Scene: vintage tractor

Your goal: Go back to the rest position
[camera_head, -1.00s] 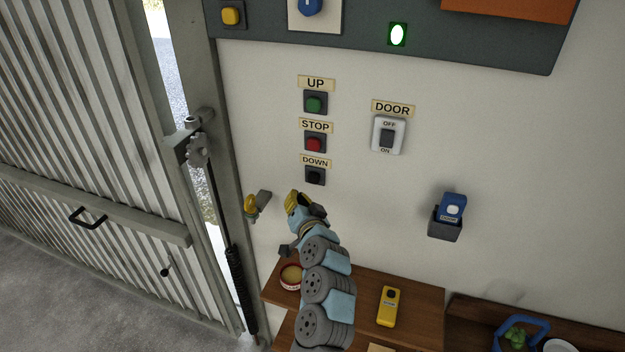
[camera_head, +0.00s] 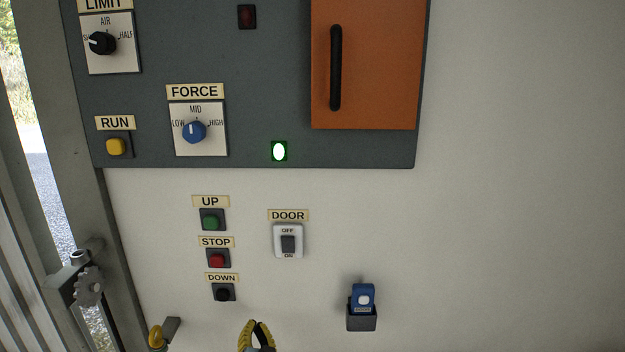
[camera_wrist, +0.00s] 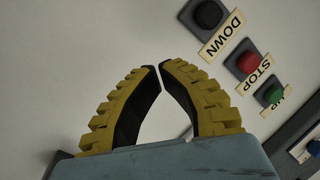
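My gripper (camera_head: 256,325) shows at the bottom edge of the head view, in front of the white wall below the DOWN button (camera_head: 223,293). Its two yellow-and-black fingers also show in the wrist view (camera_wrist: 159,66), curved inward with their tips together. Nothing is held between them. Most of my arm is out of the head view. In the wrist view, the DOWN button (camera_wrist: 208,14), the red STOP button (camera_wrist: 248,63) and the green UP button (camera_wrist: 274,93) lie up and to the right of the fingers.
The DOOR switch (camera_head: 288,241) and a blue device in a dark wall holder (camera_head: 362,319) are to the right. A grey panel (camera_head: 260,95) with knobs, a lit green lamp (camera_head: 279,151) and an orange door (camera_head: 370,70) is above. A yellow-ended wall fitting (camera_head: 157,336) is at lower left.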

